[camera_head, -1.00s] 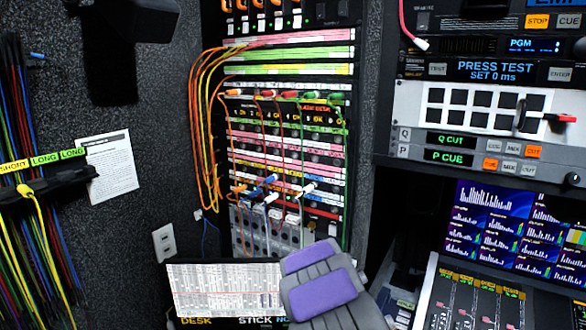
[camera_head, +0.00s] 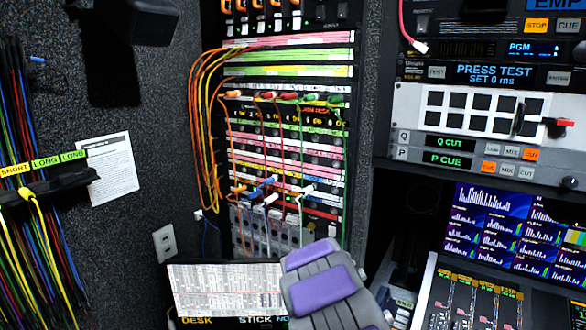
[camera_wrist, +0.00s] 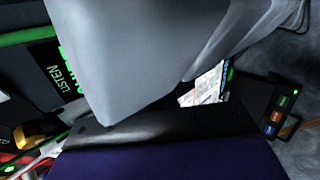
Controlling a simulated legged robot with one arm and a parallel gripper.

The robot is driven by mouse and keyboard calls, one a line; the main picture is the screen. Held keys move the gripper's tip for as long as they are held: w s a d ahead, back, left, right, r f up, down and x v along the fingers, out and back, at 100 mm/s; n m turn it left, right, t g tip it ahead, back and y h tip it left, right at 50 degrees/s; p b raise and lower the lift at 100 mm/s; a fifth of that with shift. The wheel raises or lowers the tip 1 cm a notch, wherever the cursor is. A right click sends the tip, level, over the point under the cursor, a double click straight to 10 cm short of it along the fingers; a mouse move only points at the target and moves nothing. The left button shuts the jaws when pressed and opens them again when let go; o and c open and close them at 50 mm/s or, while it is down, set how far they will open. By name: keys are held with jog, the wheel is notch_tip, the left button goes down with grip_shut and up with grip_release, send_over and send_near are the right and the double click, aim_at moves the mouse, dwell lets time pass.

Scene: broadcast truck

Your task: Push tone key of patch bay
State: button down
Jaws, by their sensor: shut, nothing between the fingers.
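The patch bay (camera_head: 270,146) is a tall rack panel in the middle of the head view, with pink, green and yellow label strips and orange, red, green, blue and white plugs and cords. I cannot make out which part is the tone key; the lettering is too small. My gripper (camera_head: 312,254), grey with purple pads, shows in front of the lower patch bay. It is shut and empty. Its large grey parts also fill much of the wrist view and hide most of what lies beyond. I cannot tell whether it touches the panel.
A printed sheet (camera_head: 225,290) stands below the patch bay, left of my gripper. A cable hanger (camera_head: 50,185) with several cords is at the left wall. Equipment panels (camera_head: 465,110) and a screen (camera_head: 515,225) stand at the right. A LISTEN label (camera_wrist: 56,77) shows in the wrist view.

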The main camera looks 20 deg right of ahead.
jog(key=s+a, duration=0.3)
jog(key=a, duration=0.2)
jog(key=shift+s, duration=0.3)
dwell(0.4)
jog(key=shift+s+r, duration=0.1)
jog(key=s+a+r+m+g+y, duration=0.1)
jog(key=s+a+m, duration=0.4)
jog(key=s, duration=1.1)
jog(key=s+a+r+m+g+y, duration=0.2)
jog(key=s+a+g, duration=0.4)
jog(key=s, duration=0.9)
jog(key=s+a+r+m+g+y, duration=0.1)
jog(key=s+a+r+m+g, duration=0.2)
jog(key=s, duration=1.3)
jog(key=a+m, duration=0.3)
jog(key=m, duration=0.1)
jog(key=shift+s+m+y, duration=0.3)
jog(key=shift+s+y, duration=0.05)
jog(key=shift+y, duration=0.05)
jog(key=c, duration=1.8)
grip_release()
jog(key=shift+c, duration=0.2)
